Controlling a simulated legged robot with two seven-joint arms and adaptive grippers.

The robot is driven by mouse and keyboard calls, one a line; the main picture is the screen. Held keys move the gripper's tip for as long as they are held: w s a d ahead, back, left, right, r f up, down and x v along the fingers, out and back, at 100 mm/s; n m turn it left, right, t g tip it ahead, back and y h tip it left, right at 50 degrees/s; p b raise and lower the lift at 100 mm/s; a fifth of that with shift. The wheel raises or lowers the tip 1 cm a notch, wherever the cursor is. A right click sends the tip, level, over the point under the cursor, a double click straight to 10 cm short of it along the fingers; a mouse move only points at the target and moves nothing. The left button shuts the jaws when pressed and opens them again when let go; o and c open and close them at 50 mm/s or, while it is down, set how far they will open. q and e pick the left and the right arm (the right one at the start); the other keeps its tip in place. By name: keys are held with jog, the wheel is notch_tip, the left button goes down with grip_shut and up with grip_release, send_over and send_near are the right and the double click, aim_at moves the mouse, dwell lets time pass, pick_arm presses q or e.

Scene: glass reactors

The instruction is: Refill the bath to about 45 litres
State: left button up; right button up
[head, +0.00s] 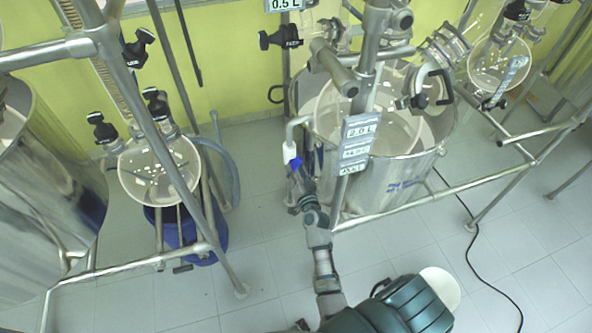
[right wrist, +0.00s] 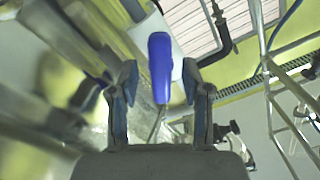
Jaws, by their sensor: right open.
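The bath (head: 405,187) is a shiny steel tub around a large glass vessel (head: 385,130), right of centre in the head view. A white bent pipe (head: 290,150) with a blue lever (head: 295,162) stands at the tub's left side. My right gripper (head: 297,178) is at this lever, its arm reaching up from below. In the right wrist view the blue lever (right wrist: 160,65) lies between the two spread fingers, with gaps on both sides. The water level cannot be read. My left gripper is not in view.
A sign reading 2.0 L (head: 357,140) hangs on the frame before the tub. A smaller round flask (head: 158,170) in a metal frame stands left, above a blue container (head: 190,235). A black cable (head: 478,240) crosses the tiled floor at right.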

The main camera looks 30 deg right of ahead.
grip_shut()
jog(key=shift+m, duration=0.3)
jog(key=m+p, duration=0.2)
jog(key=m, duration=0.2)
jog(key=shift+r+m, duration=0.1)
jog(key=shift+m, duration=0.3)
jog(key=m, duration=0.4)
jog(key=shift+p, duration=0.4)
jog(key=shift+m, duration=1.2)
jog(key=shift+a, duration=0.1)
